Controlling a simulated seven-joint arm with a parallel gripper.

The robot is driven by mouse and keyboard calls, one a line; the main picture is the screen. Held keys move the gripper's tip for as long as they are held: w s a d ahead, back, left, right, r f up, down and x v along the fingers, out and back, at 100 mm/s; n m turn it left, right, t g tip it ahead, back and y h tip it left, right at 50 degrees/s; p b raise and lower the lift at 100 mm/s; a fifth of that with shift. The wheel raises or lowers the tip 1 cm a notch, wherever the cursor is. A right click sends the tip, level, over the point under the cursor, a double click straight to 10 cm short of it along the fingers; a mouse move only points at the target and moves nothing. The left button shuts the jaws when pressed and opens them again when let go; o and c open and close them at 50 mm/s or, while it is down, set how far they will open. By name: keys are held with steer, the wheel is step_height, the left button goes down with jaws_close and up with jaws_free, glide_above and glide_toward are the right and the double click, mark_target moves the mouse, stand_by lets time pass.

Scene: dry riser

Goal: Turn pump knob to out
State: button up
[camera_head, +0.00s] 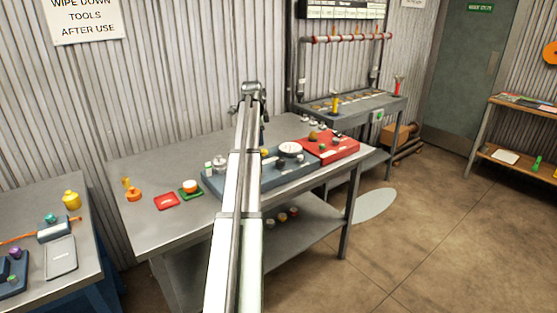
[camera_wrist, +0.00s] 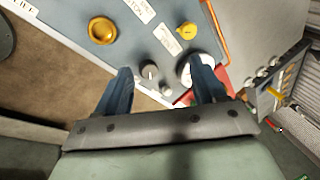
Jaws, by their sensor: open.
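A blue-grey panel (camera_head: 235,189) sits on the metal workbench in the head view, partly hidden behind my arm. In the wrist view the panel (camera_wrist: 130,45) carries an orange round knob (camera_wrist: 102,31), a small yellow knob (camera_wrist: 187,31) and a dark grey knob (camera_wrist: 149,70) with a pale mark. The labels beside them are only partly legible, so I cannot tell which is the pump knob. My gripper (camera_wrist: 163,75) is open and empty. In the picture the dark grey knob lies between its fingers; contact is not visible. The right finger covers part of a white round dial (camera_wrist: 190,70).
A red tray (camera_head: 345,149) adjoins the panel on the right. A green item (camera_head: 191,194), a red dish (camera_head: 166,201) and an orange item (camera_head: 134,195) stand left. The workbench (camera_head: 150,228) is bare at its front left. A pipe rack (camera_head: 350,39) stands behind.

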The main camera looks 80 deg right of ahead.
mark_target(279, 161)
steer(key=s+a+n+g, duration=0.1)
steer(key=s+n+g, duration=0.25)
steer(key=n, duration=0.35)
steer(key=shift+t+y, duration=0.3)
steer(key=shift+t, duration=0.15)
steer(key=x, duration=1.3)
steer(key=shift+s+f, duration=0.25)
steer(key=shift+s, duration=0.2)
steer(key=c, duration=1.1)
